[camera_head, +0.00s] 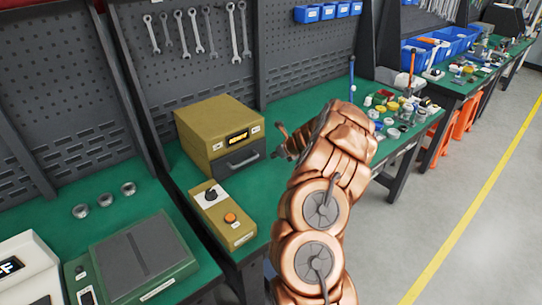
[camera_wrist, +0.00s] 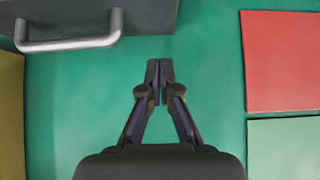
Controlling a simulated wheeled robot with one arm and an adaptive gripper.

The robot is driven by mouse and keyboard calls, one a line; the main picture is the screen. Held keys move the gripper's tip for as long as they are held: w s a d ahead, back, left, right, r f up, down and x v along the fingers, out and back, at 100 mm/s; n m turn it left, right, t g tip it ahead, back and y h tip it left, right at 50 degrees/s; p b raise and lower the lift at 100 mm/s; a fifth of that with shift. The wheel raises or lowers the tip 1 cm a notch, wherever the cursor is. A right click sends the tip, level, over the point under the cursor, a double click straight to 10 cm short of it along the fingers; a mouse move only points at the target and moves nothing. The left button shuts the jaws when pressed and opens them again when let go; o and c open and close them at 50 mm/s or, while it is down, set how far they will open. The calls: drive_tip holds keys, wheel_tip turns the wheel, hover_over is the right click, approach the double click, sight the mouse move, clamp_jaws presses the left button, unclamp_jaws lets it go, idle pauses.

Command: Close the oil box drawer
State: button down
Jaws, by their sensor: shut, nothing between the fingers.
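The oil box (camera_head: 212,122) is an olive-yellow case with a lit display, standing on the green bench in the head view. Its dark grey drawer (camera_head: 243,158) sits low at the front right, with a handle across it. How far the drawer stands out is hard to tell. In the wrist view the drawer's dark front (camera_wrist: 149,16) and its silver bar handle (camera_wrist: 68,43) are at the upper left. My gripper (camera_wrist: 159,68) is shut and empty over the green bench top, below and right of the handle, apart from it. In the head view my gripper (camera_head: 279,152) is right of the drawer.
A yellow control box (camera_head: 222,216) with a joystick and orange button lies in front of the oil box. Red (camera_wrist: 281,62) and pale green (camera_wrist: 284,148) flat pieces lie right of my gripper. Jars (camera_head: 392,118) stand farther right. Bare bench lies around my fingertips.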

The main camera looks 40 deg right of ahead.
drive_tip(key=b+v, duration=0.1)
drive_tip(key=v, duration=0.6)
drive_tip(key=shift+s, duration=0.25)
drive_tip(key=shift+d, duration=0.1)
